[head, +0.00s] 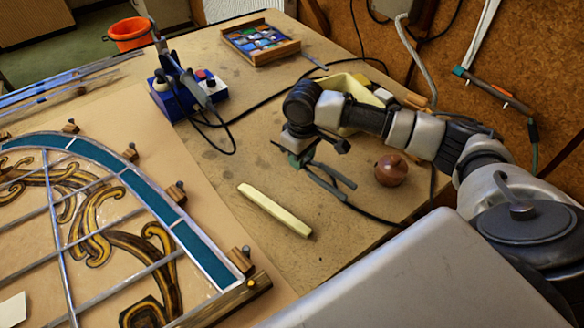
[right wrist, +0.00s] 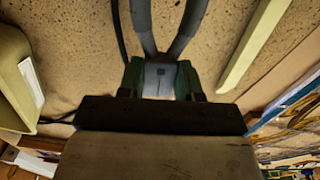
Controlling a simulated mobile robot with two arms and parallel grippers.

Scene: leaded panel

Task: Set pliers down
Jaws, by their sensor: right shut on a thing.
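My right gripper (head: 298,158) points down over the bench (head: 225,165), right of its middle. It is shut on the pliers (head: 328,182), whose grey handles spread towards the lower right. In the right wrist view the pliers' head (right wrist: 160,78) is between the green fingertips (right wrist: 160,80), and the handles run up out of the picture. The pliers are low over the bench; I cannot tell whether they touch it. My left gripper is not in view.
A pale yellow bar (head: 275,210) lies left of the pliers, and a brown round pot (head: 391,170) stands to their right. A black cable crosses the bench. The leaded panel (head: 135,185) is at the left, the blue soldering station (head: 172,102) behind. Bare bench lies between bar and pliers.

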